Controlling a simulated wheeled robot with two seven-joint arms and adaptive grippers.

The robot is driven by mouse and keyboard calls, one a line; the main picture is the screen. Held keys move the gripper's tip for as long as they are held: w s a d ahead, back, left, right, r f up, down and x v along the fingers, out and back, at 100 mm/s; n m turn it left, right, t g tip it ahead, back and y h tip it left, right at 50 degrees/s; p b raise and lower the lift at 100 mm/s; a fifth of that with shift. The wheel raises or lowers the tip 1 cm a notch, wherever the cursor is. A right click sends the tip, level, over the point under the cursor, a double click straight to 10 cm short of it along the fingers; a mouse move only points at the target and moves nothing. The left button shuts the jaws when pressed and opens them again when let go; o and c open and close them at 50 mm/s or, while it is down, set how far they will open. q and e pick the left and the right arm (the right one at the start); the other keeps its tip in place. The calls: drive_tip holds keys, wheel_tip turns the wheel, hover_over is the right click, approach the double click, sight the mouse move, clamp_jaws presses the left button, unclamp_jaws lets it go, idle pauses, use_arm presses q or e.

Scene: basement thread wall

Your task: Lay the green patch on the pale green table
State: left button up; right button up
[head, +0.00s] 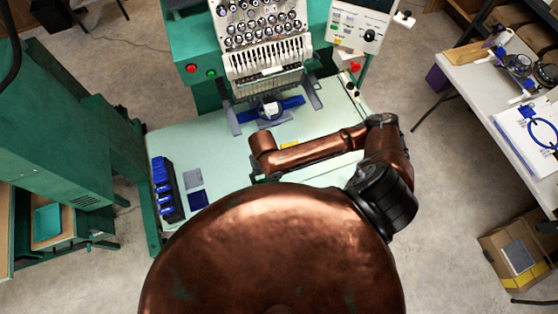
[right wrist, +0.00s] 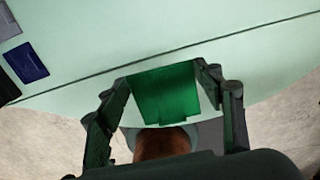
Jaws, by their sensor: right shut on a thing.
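The green patch (right wrist: 166,92) shows in the right wrist view as a flat green square between the fingers of my right gripper (right wrist: 167,84), which is shut on it. The patch lies in front of the pale green table (right wrist: 110,50) near its front edge; I cannot tell its height above the top. In the head view the table (head: 225,150) spreads before the machine, and my right arm reaches leftward across it. The patch is hidden there by my own body and arm. My left gripper is not in view.
A grey patch (head: 193,179) and a dark blue patch (head: 198,200) lie at the table's left, beside a black rack with blue pieces (head: 165,188). The embroidery machine (head: 262,45) with a blue hoop (head: 268,112) stands behind. The table's middle left is clear.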

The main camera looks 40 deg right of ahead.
drive_tip(key=shift+w+f, duration=0.15)
drive_tip(key=shift+w, duration=0.05)
drive_tip(key=w+f, duration=0.2)
drive_tip(key=w, duration=0.2)
drive_tip(key=w+d+f, duration=0.1)
drive_tip(key=w+f, duration=0.2)
drive_tip(key=w, duration=0.1)
drive_tip(key=w+d+f, duration=0.1)
drive_tip(key=w+f, duration=0.2)
drive_tip(key=w, duration=0.1)
drive_tip(key=shift+d+f+p, duration=0.2)
drive_tip(key=shift+p, duration=0.1)
drive_tip(key=shift+w+f, duration=0.4)
drive_tip(key=shift+f, duration=0.05)
drive_tip(key=shift+w+d+f, duration=0.1)
drive_tip(key=shift+w+f, duration=0.1)
drive_tip(key=shift+f, duration=1.55)
drive_tip(key=shift+f, duration=0.1)
drive_tip(key=shift+o, duration=1.4)
drive_tip(key=shift+f, duration=0.1)
drive_tip(key=o, duration=0.5)
